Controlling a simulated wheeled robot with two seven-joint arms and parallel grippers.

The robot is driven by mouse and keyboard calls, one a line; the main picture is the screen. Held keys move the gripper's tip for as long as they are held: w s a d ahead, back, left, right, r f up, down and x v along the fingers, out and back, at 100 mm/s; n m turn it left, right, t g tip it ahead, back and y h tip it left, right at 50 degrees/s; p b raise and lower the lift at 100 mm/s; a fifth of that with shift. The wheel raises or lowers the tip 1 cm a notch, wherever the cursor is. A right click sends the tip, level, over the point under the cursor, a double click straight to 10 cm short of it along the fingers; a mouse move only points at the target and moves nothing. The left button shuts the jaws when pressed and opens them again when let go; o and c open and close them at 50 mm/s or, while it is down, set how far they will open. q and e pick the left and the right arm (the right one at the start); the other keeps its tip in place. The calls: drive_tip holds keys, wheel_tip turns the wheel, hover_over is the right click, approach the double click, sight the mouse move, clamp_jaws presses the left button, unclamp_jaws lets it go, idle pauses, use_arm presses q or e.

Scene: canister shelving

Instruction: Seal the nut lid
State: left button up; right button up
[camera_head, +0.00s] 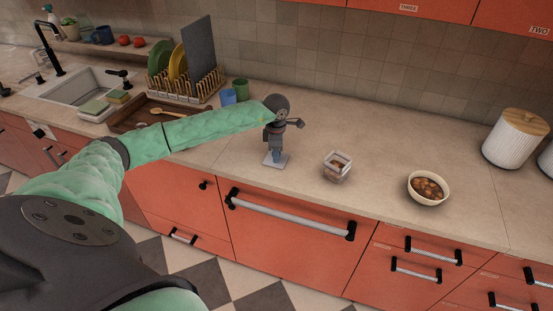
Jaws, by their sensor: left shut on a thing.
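My left gripper (276,153) points down over the counter, left of the clear container. It is shut on a pale, flat, square lid (283,161). The lid is level, on or just above the counter; I cannot tell which. The clear square container (337,169) stands upright on the counter to the right of the lid, apart from it. It has brown contents, probably nuts, and its top appears open. My right gripper is not in view.
A cream bowl of brown pieces (428,188) stands right of the container. A white ribbed canister with a wooden top (514,139) is at the far right. A dish rack (188,92), blue cup (228,97) and wooden tray (124,119) are at left. The counter (375,140) behind the container is clear.

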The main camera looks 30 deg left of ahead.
use_arm(q)
drive_tip(key=shift+r, duration=2)
